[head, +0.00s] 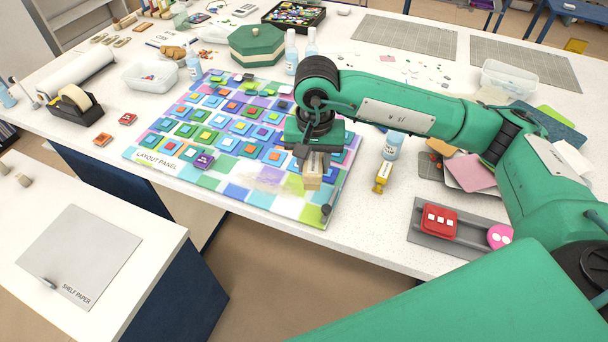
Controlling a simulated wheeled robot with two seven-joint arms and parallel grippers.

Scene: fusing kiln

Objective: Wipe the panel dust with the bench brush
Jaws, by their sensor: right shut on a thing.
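The layout panel (145,157), a mosaic of coloured glass squares, lies on the white bench. My right gripper (314,152) comes in from the right, points down over the panel's front right part, and is shut on the bench brush (313,178). The brush has a pale wooden body and hangs below the jaws. Whether its bristles touch the panel I cannot tell. A pale beige smear of dust (266,178) shows on the panel just left of the brush. My gripper and forearm hide the panel's back right corner. My left gripper is not in view.
Clear bottles (291,55) and a green octagonal box (257,45) stand behind the panel. A grey tray (459,233) with red and pink pieces lies farther right. A tape dispenser (75,104) stands left.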

